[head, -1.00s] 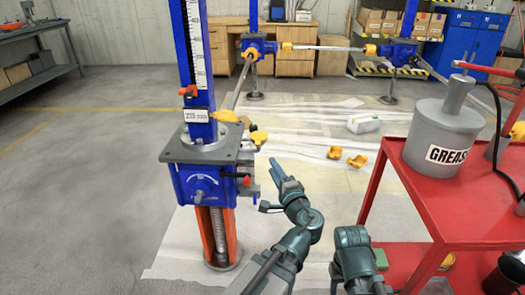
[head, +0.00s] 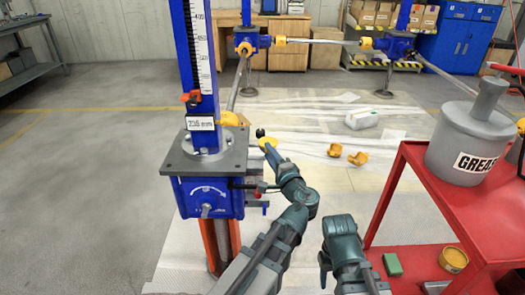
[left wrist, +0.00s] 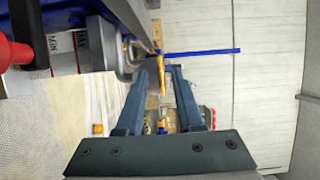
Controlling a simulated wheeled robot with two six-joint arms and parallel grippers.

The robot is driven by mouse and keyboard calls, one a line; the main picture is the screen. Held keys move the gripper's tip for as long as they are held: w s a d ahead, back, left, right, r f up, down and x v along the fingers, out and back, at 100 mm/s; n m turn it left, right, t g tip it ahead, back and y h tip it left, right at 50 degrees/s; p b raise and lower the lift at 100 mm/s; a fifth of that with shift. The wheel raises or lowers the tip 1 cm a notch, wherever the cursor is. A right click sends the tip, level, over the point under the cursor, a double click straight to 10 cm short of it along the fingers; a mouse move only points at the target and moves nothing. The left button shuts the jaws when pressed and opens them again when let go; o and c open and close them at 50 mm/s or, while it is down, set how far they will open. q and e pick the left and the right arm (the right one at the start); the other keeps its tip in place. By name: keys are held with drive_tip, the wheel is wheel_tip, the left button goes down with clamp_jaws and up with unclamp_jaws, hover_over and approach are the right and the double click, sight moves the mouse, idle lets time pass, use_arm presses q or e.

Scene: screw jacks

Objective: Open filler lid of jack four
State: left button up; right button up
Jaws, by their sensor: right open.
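The near blue screw jack (head: 208,195) stands upright at left centre in the head view. It has a grey top plate, a dial on its front and a "235 mm" tag (head: 201,123). I cannot pick out its filler lid or a number four. My left gripper (head: 264,158) is just right of the jack's housing, its tips partly hidden. In the left wrist view its two fingers (left wrist: 160,82) stand apart, with nothing clearly held between them. A red knob (left wrist: 14,52) and grey metal parts lie left of the fingers there. Of my right arm only links show; its jaws are hidden.
A red cart (head: 425,185) with a grey grease can (head: 470,140) stands at right. Two yellow caps (head: 335,150) and a white box (head: 361,119) lie on the floor sheeting. Other blue jacks (head: 252,38) stand behind, joined by rods. The left floor is clear.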

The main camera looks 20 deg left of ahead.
use_arm(q)
clamp_jaws()
idle(1.4)
